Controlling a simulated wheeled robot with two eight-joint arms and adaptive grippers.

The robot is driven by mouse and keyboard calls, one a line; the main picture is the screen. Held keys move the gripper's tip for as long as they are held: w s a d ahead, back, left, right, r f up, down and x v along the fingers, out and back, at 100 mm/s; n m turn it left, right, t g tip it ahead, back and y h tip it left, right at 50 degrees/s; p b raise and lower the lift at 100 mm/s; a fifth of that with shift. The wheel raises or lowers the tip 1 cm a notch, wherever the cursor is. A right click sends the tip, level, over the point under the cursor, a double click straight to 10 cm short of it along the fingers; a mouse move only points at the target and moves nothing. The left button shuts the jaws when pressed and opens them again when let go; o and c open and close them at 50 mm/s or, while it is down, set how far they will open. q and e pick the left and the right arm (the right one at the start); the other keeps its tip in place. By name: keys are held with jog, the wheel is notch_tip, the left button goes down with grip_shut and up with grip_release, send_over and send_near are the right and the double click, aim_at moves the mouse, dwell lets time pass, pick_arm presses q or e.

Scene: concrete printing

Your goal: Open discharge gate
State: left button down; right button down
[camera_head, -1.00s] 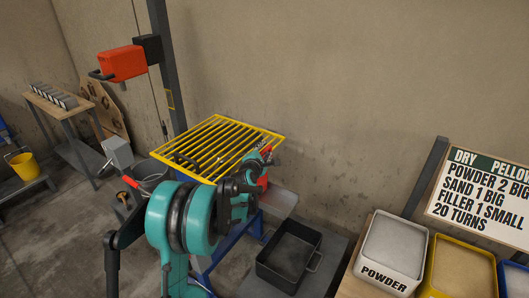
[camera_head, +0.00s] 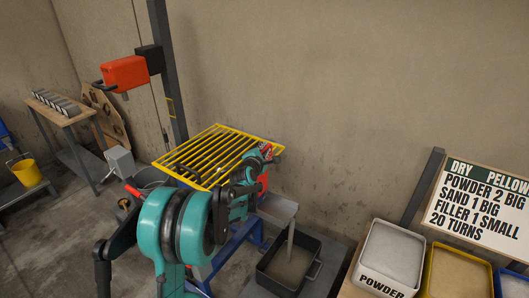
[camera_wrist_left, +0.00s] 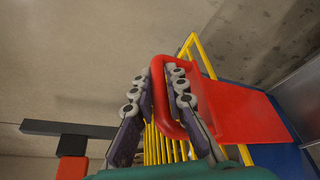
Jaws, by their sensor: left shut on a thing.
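The discharge gate is a red plate (camera_wrist_left: 238,115) with a red loop handle (camera_wrist_left: 157,82), seen close in the left wrist view. My left gripper (camera_wrist_left: 160,85) is shut on the handle, one finger on each side of the loop. In the head view my left gripper (camera_head: 266,155) is beside the yellow grate, and my teal arm partly hides the red gate (camera_head: 263,182). A grey chute (camera_head: 278,208) sticks out below the gate. A thin grey stream (camera_head: 291,238) falls from it into a black tub (camera_head: 314,276), which holds grey-brown material. My right gripper is not in view.
A yellow grate (camera_head: 205,158) tops the blue-framed mixer (camera_head: 232,248). A powder bin (camera_head: 388,262) and a yellow bin (camera_head: 455,275) stand at the right below a recipe board (camera_head: 485,205). A red box (camera_head: 124,74) hangs on a post at left.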

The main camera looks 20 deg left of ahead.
pick_arm(q)
jog(key=c, duration=1.5)
grip_release()
jog(key=shift+f, duration=0.1)
jog(key=shift+c, duration=0.2)
jog(key=shift+s, duration=0.1)
jog(key=v, duration=1.2)
jog(key=shift+a, duration=0.1)
